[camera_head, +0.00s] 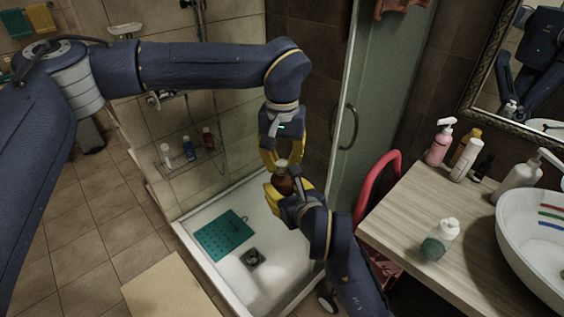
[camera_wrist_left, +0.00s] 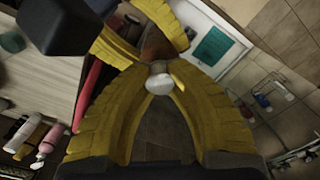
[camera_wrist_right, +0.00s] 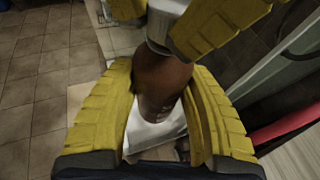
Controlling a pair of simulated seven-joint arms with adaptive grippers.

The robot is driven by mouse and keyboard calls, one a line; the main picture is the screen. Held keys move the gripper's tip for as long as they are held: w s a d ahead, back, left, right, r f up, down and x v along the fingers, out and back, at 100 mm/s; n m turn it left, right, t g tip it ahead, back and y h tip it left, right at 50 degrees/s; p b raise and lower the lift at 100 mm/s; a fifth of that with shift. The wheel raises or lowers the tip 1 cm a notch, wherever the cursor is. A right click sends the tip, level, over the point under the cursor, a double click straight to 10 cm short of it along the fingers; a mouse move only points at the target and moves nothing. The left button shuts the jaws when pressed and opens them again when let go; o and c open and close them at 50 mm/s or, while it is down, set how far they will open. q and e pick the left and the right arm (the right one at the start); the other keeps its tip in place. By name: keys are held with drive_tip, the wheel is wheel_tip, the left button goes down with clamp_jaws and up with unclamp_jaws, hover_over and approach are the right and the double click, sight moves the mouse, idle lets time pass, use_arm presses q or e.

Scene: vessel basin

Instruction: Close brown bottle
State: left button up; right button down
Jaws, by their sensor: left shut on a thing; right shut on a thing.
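The brown bottle (camera_head: 285,184) is held in the air above the shower tray, and my right gripper (camera_head: 279,193) is shut around its body. The right wrist view shows the brown body (camera_wrist_right: 160,82) between the yellow fingers. A white cap (camera_head: 281,163) is at the bottle's top. My left gripper (camera_head: 276,155), higher up, is shut on the cap from above. The cap shows pale between the left fingers in the left wrist view (camera_wrist_left: 160,84). In the right wrist view the cap (camera_wrist_right: 165,20) sits at the bottle's neck; I cannot tell whether it is screwed tight.
A wooden counter (camera_head: 410,215) with a white basin (camera_head: 535,240), a green-bottomed bottle (camera_head: 439,240) and several toiletries is at the right. A red chair (camera_head: 366,185) and glass shower door (camera_head: 385,90) stand close to the right arm. A wall rack (camera_head: 190,160) holds bottles.

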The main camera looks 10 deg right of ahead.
use_arm(q)
drive_tip(key=m, duration=0.4)
drive_tip(key=o, duration=0.7)
drive_tip(key=shift+c, duration=0.2)
drive_tip(key=shift+r, duration=0.1)
